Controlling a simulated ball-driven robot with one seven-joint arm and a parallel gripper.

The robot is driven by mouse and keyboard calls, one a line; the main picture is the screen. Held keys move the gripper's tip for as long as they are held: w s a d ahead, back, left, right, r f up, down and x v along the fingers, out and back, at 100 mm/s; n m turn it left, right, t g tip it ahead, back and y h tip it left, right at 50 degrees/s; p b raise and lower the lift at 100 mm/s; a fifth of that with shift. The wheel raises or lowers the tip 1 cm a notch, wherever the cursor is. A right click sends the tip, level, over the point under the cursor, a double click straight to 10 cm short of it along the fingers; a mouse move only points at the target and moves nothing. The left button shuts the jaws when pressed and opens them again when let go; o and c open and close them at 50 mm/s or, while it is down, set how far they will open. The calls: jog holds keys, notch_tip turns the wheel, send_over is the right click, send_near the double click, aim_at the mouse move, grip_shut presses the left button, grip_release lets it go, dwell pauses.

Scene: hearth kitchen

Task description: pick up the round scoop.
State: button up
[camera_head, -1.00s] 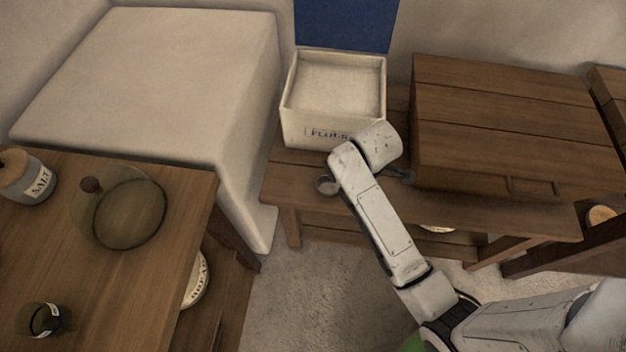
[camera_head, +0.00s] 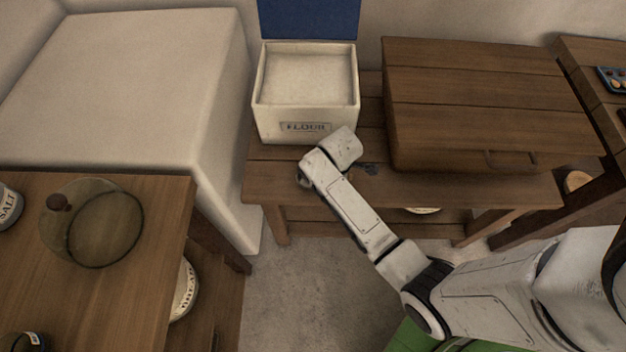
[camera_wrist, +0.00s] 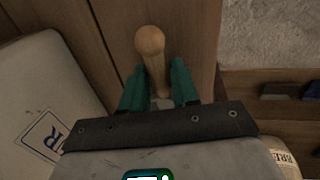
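The round scoop's pale wooden handle (camera_wrist: 152,58), with a rounded end, shows in the wrist view over the bench boards. My gripper (camera_wrist: 158,72) has two teal fingers, one on each side of the handle. The fingers look apart, with the handle running between them; I cannot see a firm contact. The scoop's bowl is hidden in the wrist view by my gripper's body. In the head view my wrist covers most of the scoop and the fingers are hard to make out, low over the bench (camera_head: 270,180).
The open flour box (camera_head: 305,127) stands just behind my wrist. A wooden chest (camera_head: 480,110) stands to the right on the bench. A table (camera_head: 90,290) at left holds a glass lid (camera_head: 105,230) and a salt jar (camera_head: 8,205). Floor is clear between.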

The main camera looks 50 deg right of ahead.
jog(key=shift+f, duration=0.25)
jog(key=shift+c, duration=0.3)
grip_shut()
jog(key=shift+r, duration=0.1)
